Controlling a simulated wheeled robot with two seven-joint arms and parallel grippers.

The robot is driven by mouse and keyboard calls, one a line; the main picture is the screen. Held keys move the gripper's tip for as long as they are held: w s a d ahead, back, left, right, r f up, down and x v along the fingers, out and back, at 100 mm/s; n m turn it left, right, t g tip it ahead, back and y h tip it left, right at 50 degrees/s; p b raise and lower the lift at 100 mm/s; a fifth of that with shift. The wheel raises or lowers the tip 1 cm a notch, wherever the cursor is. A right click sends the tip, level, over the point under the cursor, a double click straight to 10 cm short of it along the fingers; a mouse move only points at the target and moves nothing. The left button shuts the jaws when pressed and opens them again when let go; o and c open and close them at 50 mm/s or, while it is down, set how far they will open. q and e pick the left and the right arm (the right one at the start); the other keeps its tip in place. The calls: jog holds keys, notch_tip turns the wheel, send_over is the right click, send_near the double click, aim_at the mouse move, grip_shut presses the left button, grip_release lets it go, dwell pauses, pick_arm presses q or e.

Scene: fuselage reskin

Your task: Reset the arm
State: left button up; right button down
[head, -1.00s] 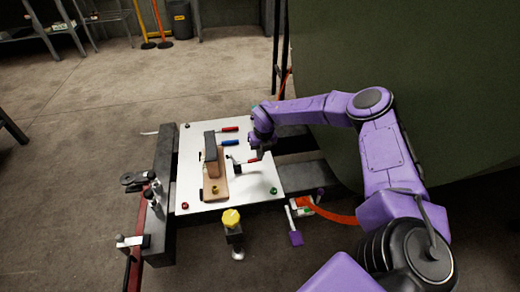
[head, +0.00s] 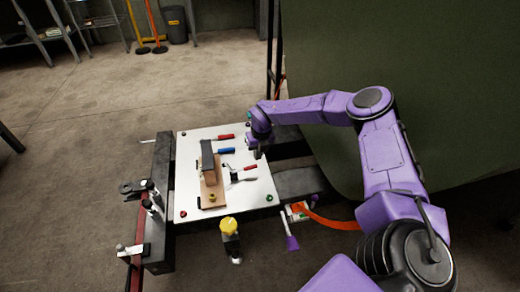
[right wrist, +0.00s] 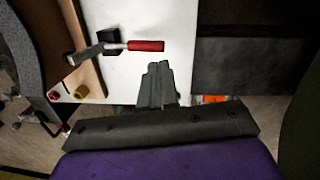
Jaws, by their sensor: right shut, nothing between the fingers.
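My right arm is purple and comes in from the right in the head view. Its gripper (head: 259,153) hangs over the right edge of the white board (head: 244,198). In the right wrist view the gripper's dark fingers (right wrist: 158,82) are together with nothing between them. They are apart from the red-handled clamp (right wrist: 145,45), which lies on the board; the same clamp shows in the head view (head: 243,175). My left gripper is not in view.
A dark block on a brown wooden piece (head: 211,190) sits on the board. Blue (head: 226,150) and red (head: 226,136) handles lie near it. A yellow-topped clamp (head: 228,226) stands at the front edge. A large green panel (head: 420,100) rises at the right.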

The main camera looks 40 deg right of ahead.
pick_arm(q)
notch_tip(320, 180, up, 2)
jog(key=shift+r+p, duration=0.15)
jog(key=shift+p, duration=0.5)
pick_arm(e)
notch_tip(320, 180, up, 3)
jog(key=shift+a+r, duration=0.15)
jog(key=shift+r, duration=0.05)
